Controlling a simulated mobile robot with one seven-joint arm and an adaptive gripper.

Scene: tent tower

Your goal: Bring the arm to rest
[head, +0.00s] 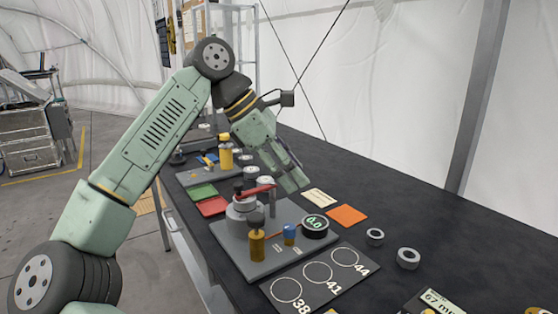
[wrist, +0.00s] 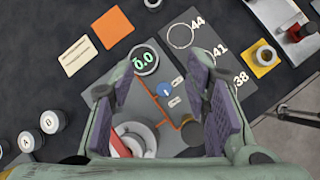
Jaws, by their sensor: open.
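My gripper (head: 292,180) hangs from the green arm above the black table, over the far side of a grey fixture plate. In the wrist view my gripper (wrist: 162,68) has its two purple-padded fingers wide apart, with nothing between them. Below it the grey plate (head: 262,262) carries a round grey device with a red lever (head: 256,191), a brass cylinder with a dark top (head: 257,245), a blue knob (head: 289,232) and a round display reading 0.0 (head: 315,224). The display also shows in the wrist view (wrist: 144,60). The fingers look clear of these parts.
A card with circles marked 38, 41 and 44 (head: 300,271) lies in front of the plate. An orange square (head: 346,215), a cream card (head: 319,198) and two grey rings (head: 408,258) lie to the right. Green (head: 202,191) and red pads lie left. The table's right side is mostly free.

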